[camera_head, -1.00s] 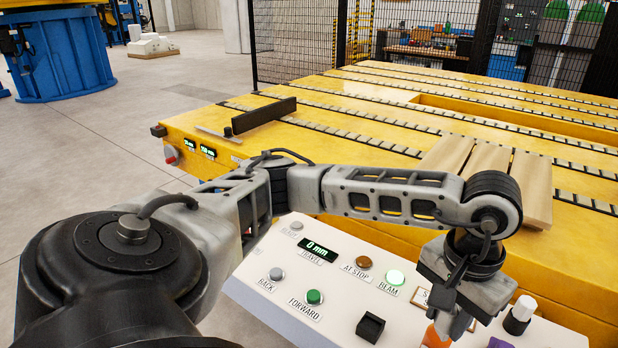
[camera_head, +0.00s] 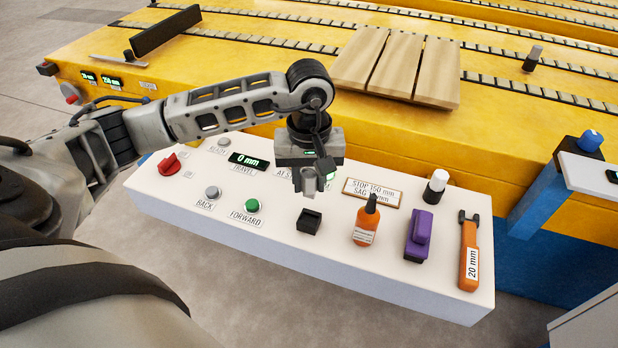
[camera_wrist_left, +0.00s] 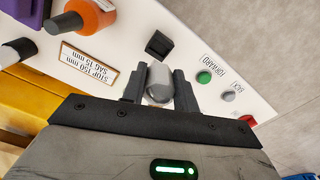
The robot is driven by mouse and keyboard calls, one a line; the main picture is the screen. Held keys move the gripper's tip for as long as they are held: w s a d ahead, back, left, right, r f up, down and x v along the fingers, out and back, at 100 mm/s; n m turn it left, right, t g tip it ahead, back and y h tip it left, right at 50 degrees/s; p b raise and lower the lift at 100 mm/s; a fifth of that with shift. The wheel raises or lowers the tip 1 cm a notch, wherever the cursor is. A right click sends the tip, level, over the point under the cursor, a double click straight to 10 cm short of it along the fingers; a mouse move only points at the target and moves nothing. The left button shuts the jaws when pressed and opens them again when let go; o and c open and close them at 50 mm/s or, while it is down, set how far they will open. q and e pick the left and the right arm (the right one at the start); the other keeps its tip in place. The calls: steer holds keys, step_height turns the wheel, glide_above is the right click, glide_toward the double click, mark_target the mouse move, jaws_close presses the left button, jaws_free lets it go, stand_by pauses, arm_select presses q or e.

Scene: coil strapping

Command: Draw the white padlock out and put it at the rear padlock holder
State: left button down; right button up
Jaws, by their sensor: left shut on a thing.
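My left gripper (camera_head: 309,184) hangs over the control panel (camera_head: 150,187), behind a black square block (camera_head: 310,222) in the picture. Its fingers are closed on a pale grey-white rounded thing, which I take to be the white padlock (camera_wrist_left: 158,84). It sits between the fingertips in the left wrist view, where the black block shows just beyond it. I cannot make out its shackle. I cannot tell which part is the rear padlock holder. My right gripper is not in view.
Right of the gripper on the panel are an orange bottle (camera_head: 367,222), a purple tool (camera_head: 418,237), an orange 20 mm gauge (camera_head: 469,252) and a white-capped marker (camera_head: 436,187). Behind is the yellow conveyor table (camera_head: 230,62) with wooden boards (camera_head: 398,62).

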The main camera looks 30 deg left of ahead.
mark_target(309, 192)
arm_select(q)
step_height(309, 192, down, 4)
steer(key=b, duration=0.3)
steer(key=shift+r, duration=0.15)
steer(key=shift+f+b, duration=0.95)
steer(key=shift+f, duration=0.05)
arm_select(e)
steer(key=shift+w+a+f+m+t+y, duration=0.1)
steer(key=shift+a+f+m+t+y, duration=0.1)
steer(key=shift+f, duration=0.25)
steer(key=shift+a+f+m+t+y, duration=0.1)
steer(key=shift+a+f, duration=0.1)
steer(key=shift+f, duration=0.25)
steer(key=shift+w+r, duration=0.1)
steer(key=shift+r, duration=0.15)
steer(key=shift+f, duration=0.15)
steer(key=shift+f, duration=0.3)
arm_select(q)
steer(key=shift+b, duration=0.5)
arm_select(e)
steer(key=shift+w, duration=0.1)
arm_select(q)
steer(key=shift+f, duration=0.1)
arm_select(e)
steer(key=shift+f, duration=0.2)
